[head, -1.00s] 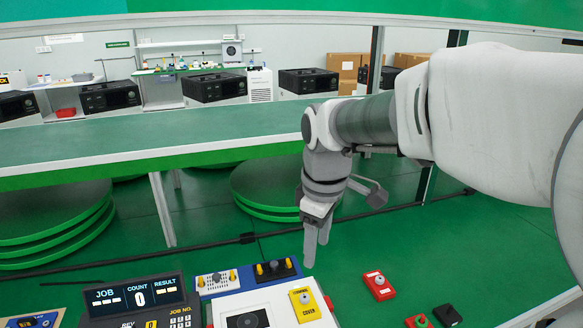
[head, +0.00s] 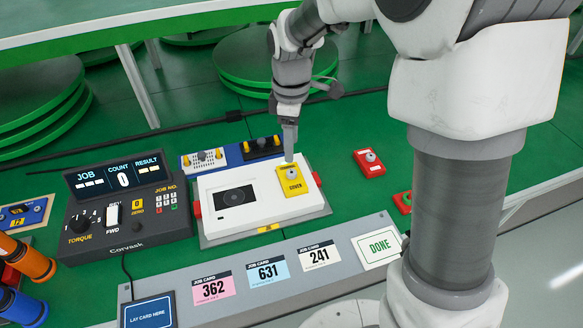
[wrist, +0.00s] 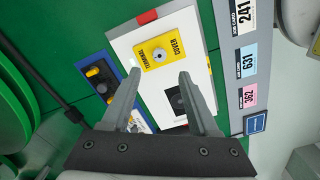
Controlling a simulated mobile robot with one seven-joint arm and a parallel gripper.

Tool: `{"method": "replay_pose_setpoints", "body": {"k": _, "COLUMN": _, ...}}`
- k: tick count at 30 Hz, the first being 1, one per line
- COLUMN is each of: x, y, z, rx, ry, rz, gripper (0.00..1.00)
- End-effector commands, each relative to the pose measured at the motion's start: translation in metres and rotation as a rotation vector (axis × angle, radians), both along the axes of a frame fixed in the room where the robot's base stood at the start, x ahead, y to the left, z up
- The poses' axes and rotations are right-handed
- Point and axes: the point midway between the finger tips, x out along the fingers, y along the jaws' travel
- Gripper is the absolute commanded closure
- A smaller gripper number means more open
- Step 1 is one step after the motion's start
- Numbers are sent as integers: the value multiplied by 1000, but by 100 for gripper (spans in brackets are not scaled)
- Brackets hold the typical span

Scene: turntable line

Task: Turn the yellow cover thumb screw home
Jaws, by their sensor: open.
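Whether a fingertip touches the screw cannot be told.
A blue tray (head: 231,152) with small parts stands behind the unit. The torque console (head: 125,214) is at left. Job cards (head: 268,271) and a DONE card (head: 380,247) lie in front. Green bench is clear between.

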Motion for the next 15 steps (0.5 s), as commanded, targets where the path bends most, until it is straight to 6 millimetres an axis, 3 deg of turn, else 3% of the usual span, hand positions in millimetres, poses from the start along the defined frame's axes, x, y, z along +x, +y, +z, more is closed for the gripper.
{"method": "replay_pose_setpoints", "body": {"k": 1, "x": 0, "y": 0, "z": -15, "rx": 0, "ry": 3, "rz": 0, "gripper": 39}}
{"method": "replay_pose_setpoints", "body": {"k": 6, "x": 0, "y": 0, "z": -49, "rx": 0, "ry": 3, "rz": -1, "gripper": 39}}
{"method": "replay_pose_setpoints", "body": {"k": 15, "x": 0, "y": 0, "z": -81, "rx": 0, "ry": -1, "rz": -1, "gripper": 39}}
